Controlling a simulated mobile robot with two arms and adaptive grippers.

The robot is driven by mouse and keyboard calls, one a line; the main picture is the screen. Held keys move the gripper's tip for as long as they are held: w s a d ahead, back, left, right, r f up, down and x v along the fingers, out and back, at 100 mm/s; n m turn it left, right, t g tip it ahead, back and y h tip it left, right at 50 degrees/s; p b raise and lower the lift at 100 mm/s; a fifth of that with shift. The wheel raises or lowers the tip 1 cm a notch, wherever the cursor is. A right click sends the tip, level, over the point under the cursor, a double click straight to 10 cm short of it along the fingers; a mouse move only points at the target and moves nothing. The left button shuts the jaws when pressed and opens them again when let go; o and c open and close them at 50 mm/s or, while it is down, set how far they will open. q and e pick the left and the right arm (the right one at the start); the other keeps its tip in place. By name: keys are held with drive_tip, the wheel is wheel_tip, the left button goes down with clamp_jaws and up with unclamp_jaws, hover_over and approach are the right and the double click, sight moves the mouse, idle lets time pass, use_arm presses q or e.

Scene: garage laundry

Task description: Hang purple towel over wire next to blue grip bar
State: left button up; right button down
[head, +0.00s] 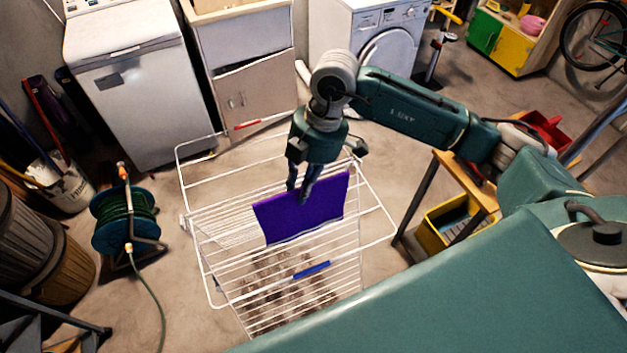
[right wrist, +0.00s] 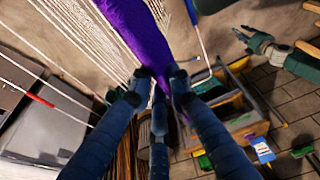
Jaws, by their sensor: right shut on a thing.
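The purple towel (head: 300,210) hangs as a flat sheet from my right gripper (head: 301,196), above the middle of the white wire drying rack (head: 205,280). My right gripper is shut on the towel's upper edge; the towel (right wrist: 128,25) also shows between the fingers in the right wrist view. I cannot tell whether its lower edge touches the wires. The blue grip bar (head: 312,270) lies on a near wire, nearer to me than the towel and apart from it. In the right wrist view, a teal part that looks like my left gripper (right wrist: 250,36) shows at upper right; its jaw state is unclear.
A red bar (head: 247,124) lies at the rack's far side. A hose reel (head: 125,218) stands left of the rack. A wooden bench (head: 420,195) with a yellow crate (head: 440,232) stands on the right. Floor is clear between rack and white machines (head: 140,95).

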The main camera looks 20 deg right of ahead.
sight(302, 220)
drive_tip(key=shift+d, duration=0.1)
idle(0.3)
drive_tip(key=shift+f+b, duration=0.65)
drive_tip(key=shift+f, duration=0.15)
wheel_tip(302, 220, down, 13)
drive_tip(key=b, duration=0.9)
drive_tip(key=shift+r, duration=0.1)
wheel_tip(302, 220, down, 8)
drive_tip(key=b, duration=0.5)
drive_tip(key=shift+r, duration=0.2)
